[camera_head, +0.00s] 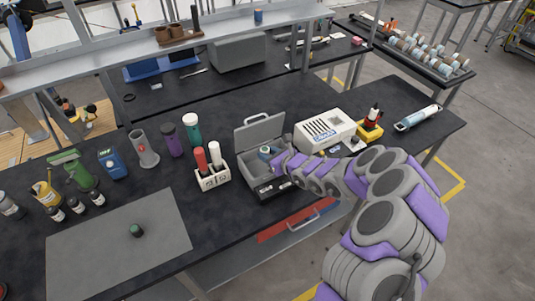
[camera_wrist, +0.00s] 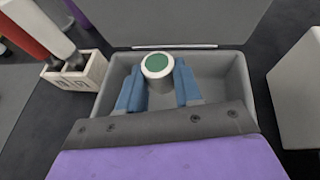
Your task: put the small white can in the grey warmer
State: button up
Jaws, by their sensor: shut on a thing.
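The small white can (camera_wrist: 157,66) has a green top and shows between the blue fingers of my gripper (camera_wrist: 160,75) in the wrist view. My gripper is shut on it. The can is within the opening of the grey warmer (camera_wrist: 236,88), near its back wall; I cannot tell whether it touches the floor. In the head view the warmer's lid (camera_head: 260,131) stands open, and my gripper (camera_head: 266,153) reaches into the box from the right. The can is not clear in the head view.
A white holder (camera_head: 212,179) with red and white bottles stands just left of the warmer. A white boxy device (camera_head: 325,130) stands close on its right. A small dark green-topped item (camera_head: 136,230) sits on a grey mat (camera_head: 85,245).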

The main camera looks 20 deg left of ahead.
jog(key=shift+d+f+b, duration=0.3)
jog(key=shift+d, duration=0.55)
jog(key=o, duration=0.7)
jog(key=shift+s+a, duration=0.15)
jog(key=shift+c, duration=0.2)
jog(key=o, duration=0.4)
jog(key=shift+s+f, duration=0.1)
jog(key=shift+f, duration=0.1)
jog(key=shift+c, duration=0.2)
jog(key=shift+r+p, duration=0.55)
jog(key=shift+r, duration=0.05)
jog(key=p+v, duration=0.1)
jog(key=v, duration=1)
jog(key=shift+r, duration=0.3)
